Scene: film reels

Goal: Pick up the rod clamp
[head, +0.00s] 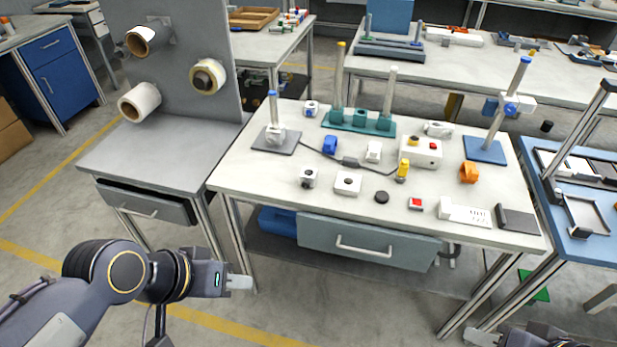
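Which part is the rod clamp is not certain. A white clamp-like block with blue knobs (513,104) sits around the tilted-looking rod of the blue-based stand (484,149) at the right of the white table. My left gripper (240,282) is low in front of the table's left front corner, apart from everything. My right gripper (482,338) shows only partly at the bottom edge. Neither gap between fingers is clear.
The white table (258,183) also holds a teal rack with rods (345,125), a grey-based stand (276,145), a white control box (420,152), an orange part (469,172) and a white card-like block (464,212). A drawer (370,242) is below. A grey reel bench (165,160) stands left.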

